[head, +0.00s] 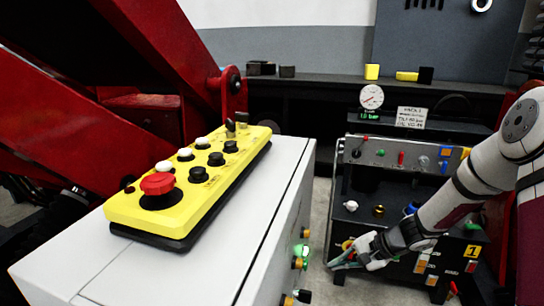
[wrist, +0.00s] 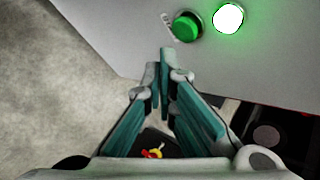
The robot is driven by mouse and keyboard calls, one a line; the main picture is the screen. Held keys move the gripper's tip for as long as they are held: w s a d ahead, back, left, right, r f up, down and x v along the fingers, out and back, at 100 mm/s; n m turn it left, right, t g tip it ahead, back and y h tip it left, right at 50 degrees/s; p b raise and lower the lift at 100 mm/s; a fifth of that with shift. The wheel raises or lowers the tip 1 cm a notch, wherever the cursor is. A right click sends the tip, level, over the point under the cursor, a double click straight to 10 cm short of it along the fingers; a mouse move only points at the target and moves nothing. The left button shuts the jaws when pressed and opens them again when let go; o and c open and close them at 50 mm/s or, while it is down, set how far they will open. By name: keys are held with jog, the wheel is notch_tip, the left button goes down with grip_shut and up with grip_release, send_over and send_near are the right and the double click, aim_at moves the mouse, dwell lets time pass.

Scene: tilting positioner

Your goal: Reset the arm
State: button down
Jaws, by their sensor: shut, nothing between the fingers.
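My gripper (head: 338,261) is at the right end of the gap between the grey cabinet (head: 215,215) and the dark control panel (head: 375,205). Its fingers are shut with nothing between them. In the wrist view my gripper (wrist: 160,58) points at the lower edge of the cabinet's side. A green button (wrist: 187,26) and a lit green-white lamp (wrist: 228,18) sit on that side just ahead of the fingertips. Whether the fingertips touch anything cannot be told. My white and grey arm (head: 465,185) reaches in from the right.
A yellow pendant (head: 190,180) with a red mushroom button (head: 158,184) lies on the cabinet top. Red machine arms (head: 60,120) fill the left. Floor shows between cabinet and panel.

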jog(key=s+a+r+n+g+h, duration=0.1)
jog(key=s+a+r+n+g, duration=0.2)
jog(key=s+r, duration=0.65)
jog(key=s+a+r+n+h, duration=0.2)
jog(key=s+a+r+n, duration=0.2)
jog(key=s+r, duration=0.55)
jog(key=s+d+r+n+h, duration=0.1)
jog(key=s+d+r+h, duration=0.15)
jog(key=s, duration=0.45)
jog(key=s+d+r+n+h, duration=0.1)
jog(key=s+d+r, duration=0.15)
jog(key=s, duration=0.45)
jog(key=s+d+r+n+h, duration=0.1)
jog(key=s+r+h, duration=0.15)
jog(key=s, duration=0.55)
notch_tip(320, 180, up, 23)
jog(key=t+y+p, duration=0.1)
jog(key=t+p, duration=0.2)
jog(key=p, duration=1.8)
jog(key=shift+w, duration=0.25)
jog(key=shift+f, duration=0.1)
